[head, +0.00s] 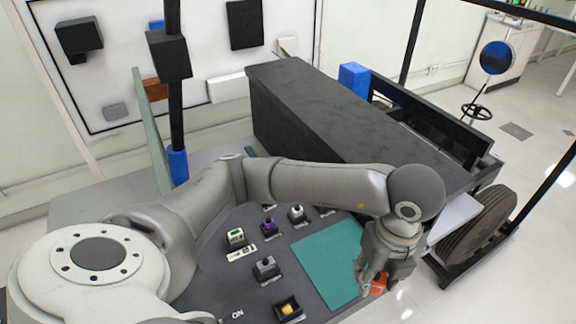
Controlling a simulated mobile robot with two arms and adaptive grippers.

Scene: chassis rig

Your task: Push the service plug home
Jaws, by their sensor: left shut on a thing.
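My left gripper (372,284) hangs down at the right edge of the teal mat (325,262). It is shut on an orange piece, which looks like the service plug (378,287). The fingers and wrist hide most of the plug, so its lower end and any socket around it cannot be made out. I cannot tell whether the plug is seated or held above a surface. My right gripper is not in view.
The dark panel (222,284) carries several small switches and connectors, including a purple one (269,227) and a yellow one (287,308). A long black box (325,115) stands behind my arm. A tyre (480,225) stands at the right.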

